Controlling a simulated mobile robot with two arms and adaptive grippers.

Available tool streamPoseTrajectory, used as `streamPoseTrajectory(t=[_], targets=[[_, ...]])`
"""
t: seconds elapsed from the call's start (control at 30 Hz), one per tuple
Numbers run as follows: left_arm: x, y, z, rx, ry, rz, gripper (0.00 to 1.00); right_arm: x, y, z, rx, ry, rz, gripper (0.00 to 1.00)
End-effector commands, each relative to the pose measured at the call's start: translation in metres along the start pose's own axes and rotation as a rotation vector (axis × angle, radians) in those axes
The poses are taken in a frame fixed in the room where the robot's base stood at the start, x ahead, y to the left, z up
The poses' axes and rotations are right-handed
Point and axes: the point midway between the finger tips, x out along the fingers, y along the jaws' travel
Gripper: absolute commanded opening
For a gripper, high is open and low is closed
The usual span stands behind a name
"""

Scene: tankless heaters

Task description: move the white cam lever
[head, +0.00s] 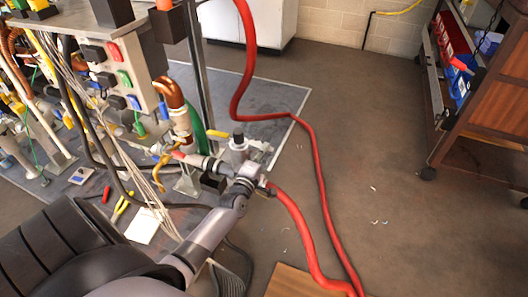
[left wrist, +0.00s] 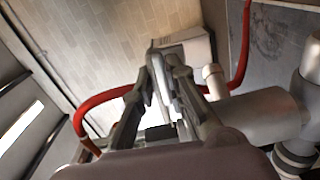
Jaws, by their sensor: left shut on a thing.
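A thick grey metal pipe (left wrist: 262,112) lies just right of the fingers in the left wrist view. My right gripper is not in view.
A red hose (head: 315,160) runs along the floor to the right of the fitting. The heater rig (head: 130,60) with wires and pipes stands at the left. A wooden cart (head: 490,100) stands far right. The middle floor is mostly open.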

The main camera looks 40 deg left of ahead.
Motion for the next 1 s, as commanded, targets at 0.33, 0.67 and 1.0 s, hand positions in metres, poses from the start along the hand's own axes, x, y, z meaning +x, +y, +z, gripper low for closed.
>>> streamPoseTrajectory(t=[0.33, 0.67, 1.0], targets=[[0.0, 0.0, -0.001, -0.002, 0.001, 0.001, 0.22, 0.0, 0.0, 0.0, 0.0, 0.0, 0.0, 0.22], [-0.014, -0.001, 0.0, -0.001, 0.001, -0.001, 0.22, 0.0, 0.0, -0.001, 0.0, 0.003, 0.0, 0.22], [-0.084, -0.001, -0.001, -0.001, 0.0, -0.003, 0.22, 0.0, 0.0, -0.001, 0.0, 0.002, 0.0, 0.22]])
